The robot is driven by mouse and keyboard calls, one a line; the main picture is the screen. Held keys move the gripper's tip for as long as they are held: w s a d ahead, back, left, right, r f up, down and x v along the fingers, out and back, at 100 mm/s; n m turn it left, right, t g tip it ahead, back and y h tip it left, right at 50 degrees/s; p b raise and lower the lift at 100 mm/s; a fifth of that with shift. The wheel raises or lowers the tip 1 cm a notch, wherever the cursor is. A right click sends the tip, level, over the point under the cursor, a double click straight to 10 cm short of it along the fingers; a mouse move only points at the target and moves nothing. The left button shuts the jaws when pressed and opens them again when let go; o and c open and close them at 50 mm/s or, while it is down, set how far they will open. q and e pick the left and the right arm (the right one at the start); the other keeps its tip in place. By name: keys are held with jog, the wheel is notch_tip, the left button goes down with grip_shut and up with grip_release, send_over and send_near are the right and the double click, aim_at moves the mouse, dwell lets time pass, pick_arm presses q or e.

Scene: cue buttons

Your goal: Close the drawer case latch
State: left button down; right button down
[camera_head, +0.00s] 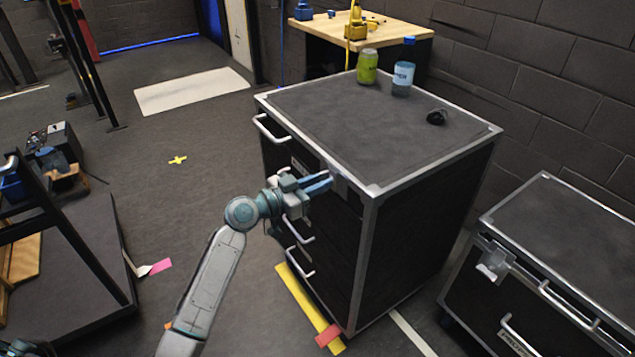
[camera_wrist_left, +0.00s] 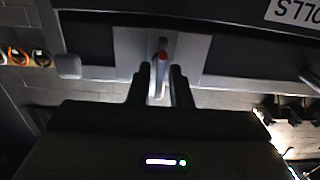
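The black drawer case (camera_head: 430,195) with metal edges stands at the centre right of the head view. Its latch (camera_head: 340,186) is a light metal plate on the upper front, partly hidden by my left gripper. My left gripper (camera_head: 327,180) is at this latch, its two fingers pointing toward the case. In the left wrist view, the latch plate (camera_wrist_left: 128,45) carries a narrow upright lever with a red tip (camera_wrist_left: 163,56). The fingertips (camera_wrist_left: 160,75) are apart, one on each side of the lever. I cannot tell whether either finger touches it. My right gripper is not in view.
A green can (camera_head: 367,67) and a blue-capped bottle (camera_head: 403,70) stand on the case, beside a small black object (camera_head: 437,117). Drawer handles (camera_head: 300,262) stick out below the gripper. A second black case (camera_head: 560,262) stands at right. Floor left of the case is open.

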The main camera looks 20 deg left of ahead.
pick_arm(q)
jog(key=shift+n, duration=0.3)
jog(key=n, duration=0.4)
jog(key=n+p, duration=0.1)
jog(key=n, duration=0.3)
jog(key=shift+w+a+n, duration=0.15)
jog(key=shift+a+n, duration=0.05)
jog(key=shift+n, duration=0.2)
jog(key=shift+f+n+p, duration=0.15)
jog(key=shift+n+p, duration=0.75)
jog(key=shift+n, duration=1.3)
jog(key=shift+f+n+p, duration=0.15)
jog(key=shift+n+p, duration=0.7)
jog(key=shift+n, duration=1.35)
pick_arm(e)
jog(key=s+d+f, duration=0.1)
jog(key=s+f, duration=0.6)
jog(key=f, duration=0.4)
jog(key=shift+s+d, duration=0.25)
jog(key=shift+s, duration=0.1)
